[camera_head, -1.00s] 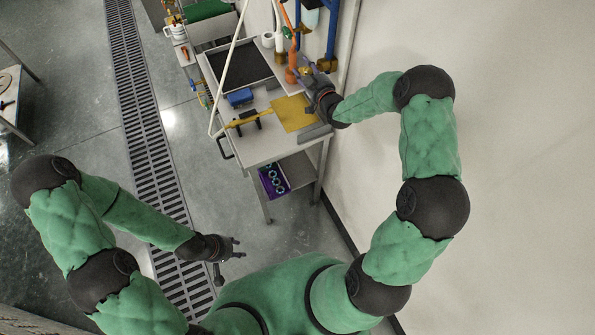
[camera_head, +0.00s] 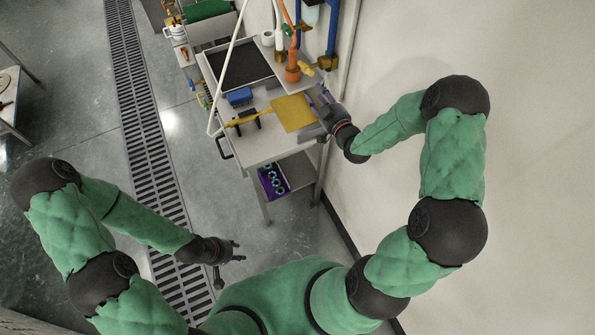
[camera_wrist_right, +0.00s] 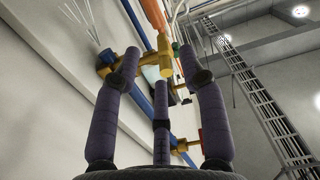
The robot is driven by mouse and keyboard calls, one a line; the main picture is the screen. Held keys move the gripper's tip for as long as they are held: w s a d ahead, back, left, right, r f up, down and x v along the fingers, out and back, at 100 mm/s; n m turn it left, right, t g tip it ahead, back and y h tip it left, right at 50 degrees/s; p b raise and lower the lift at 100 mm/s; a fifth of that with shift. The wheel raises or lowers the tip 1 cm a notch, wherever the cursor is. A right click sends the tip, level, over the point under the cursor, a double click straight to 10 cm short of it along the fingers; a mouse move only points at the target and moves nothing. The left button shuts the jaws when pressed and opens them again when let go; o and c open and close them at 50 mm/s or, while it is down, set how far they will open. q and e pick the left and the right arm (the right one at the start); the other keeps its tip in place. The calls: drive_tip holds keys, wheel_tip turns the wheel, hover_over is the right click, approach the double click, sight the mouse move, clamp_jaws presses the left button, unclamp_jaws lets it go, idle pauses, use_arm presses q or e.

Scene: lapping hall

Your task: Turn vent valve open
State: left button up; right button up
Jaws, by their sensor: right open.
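An orange upright pipe fitting (camera_head: 292,72) stands at the right back of the bench, with a small yellow part (camera_head: 307,71) beside it that may be the vent valve's handle; its setting is too small to tell. In the right wrist view a yellow fitting (camera_wrist_right: 165,62) shows beyond the fingers, under an orange pipe (camera_wrist_right: 153,14). My right gripper (camera_head: 320,94) is open and empty at the bench's right edge, apart from the fitting; its spread fingers show in the right wrist view (camera_wrist_right: 160,75). My left gripper (camera_head: 240,250) is open and empty, low over the floor.
The bench (camera_head: 262,150) holds a black tray (camera_head: 240,65), a blue box (camera_head: 239,97), a yellow plate (camera_head: 293,113) and a yellow tool (camera_head: 250,117). Blue posts (camera_head: 332,30) and the white wall (camera_head: 400,50) bound the right side. A purple bin (camera_head: 270,183) sits below.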

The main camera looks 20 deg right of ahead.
drive_tip(key=s+a+f+m+g+b, duration=0.1)
drive_tip(key=s+a+f+g+b, duration=0.1)
drive_tip(key=f, duration=0.7)
drive_tip(key=s+a+f+m+g+b, duration=0.1)
drive_tip(key=s+a+f+g+b, duration=0.2)
drive_tip(key=f, duration=0.6)
drive_tip(key=s+a+f+m+g+y+b, duration=0.1)
drive_tip(key=a+f+b, duration=0.4)
drive_tip(key=f, duration=0.5)
drive_tip(key=shift+s+g, duration=0.85)
drive_tip(key=shift+g, duration=0.05)
